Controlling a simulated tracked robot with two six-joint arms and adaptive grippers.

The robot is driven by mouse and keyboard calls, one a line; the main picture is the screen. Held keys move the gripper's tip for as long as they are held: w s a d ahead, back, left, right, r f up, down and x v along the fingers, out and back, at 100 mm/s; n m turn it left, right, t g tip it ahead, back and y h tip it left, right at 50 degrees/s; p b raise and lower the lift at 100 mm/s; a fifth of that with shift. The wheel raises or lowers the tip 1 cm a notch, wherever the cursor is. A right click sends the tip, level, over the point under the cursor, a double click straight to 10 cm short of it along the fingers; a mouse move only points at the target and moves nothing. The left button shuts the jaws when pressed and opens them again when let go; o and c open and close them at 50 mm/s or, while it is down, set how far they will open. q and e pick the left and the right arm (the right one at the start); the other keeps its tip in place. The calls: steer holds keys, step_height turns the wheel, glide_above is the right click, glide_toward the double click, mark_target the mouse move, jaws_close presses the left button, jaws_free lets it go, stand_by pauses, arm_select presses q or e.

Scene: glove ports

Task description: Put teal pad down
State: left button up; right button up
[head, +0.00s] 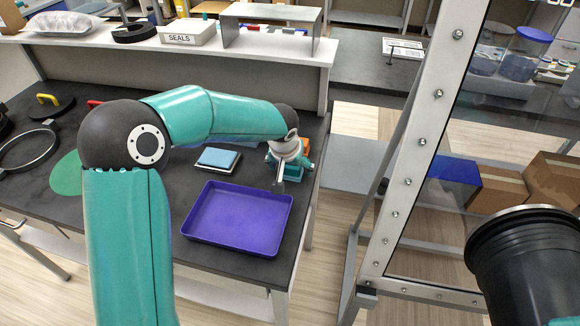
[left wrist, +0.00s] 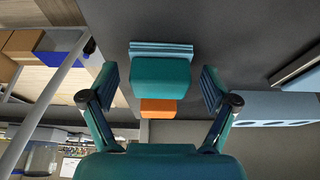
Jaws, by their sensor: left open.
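The teal pad (left wrist: 160,78) is a thick block in the middle of the left wrist view. It lies between the two fingers of my left gripper (left wrist: 160,88), which is open, with a gap on each side. A blue layered block (left wrist: 161,49) is just beyond the pad, and an orange block (left wrist: 158,108) is on its near side. In the head view, my left gripper (head: 284,174) is over the bench's right end, by the orange piece (head: 290,173); my arm and wrist partly hide that spot. My right gripper is not in view.
A purple tray (head: 238,218) lies empty on the dark bench, in front of my left gripper. A light blue pad (head: 217,158) lies left of the gripper. A raised shelf with a SEALS box (head: 188,32) runs behind. A framed clear panel (head: 425,140) stands to the right.

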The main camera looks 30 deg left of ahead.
arm_select(q)
steer(key=b+v, duration=0.1)
steer(key=v, duration=0.3)
steer(key=shift+s+r, duration=0.1)
steer(key=shift+s, duration=0.1)
steer(key=a+v, duration=0.1)
steer(key=v, duration=1.1)
steer(key=shift+d, duration=0.45)
steer(key=shift+s+a, duration=0.1)
steer(key=shift+s, duration=0.15)
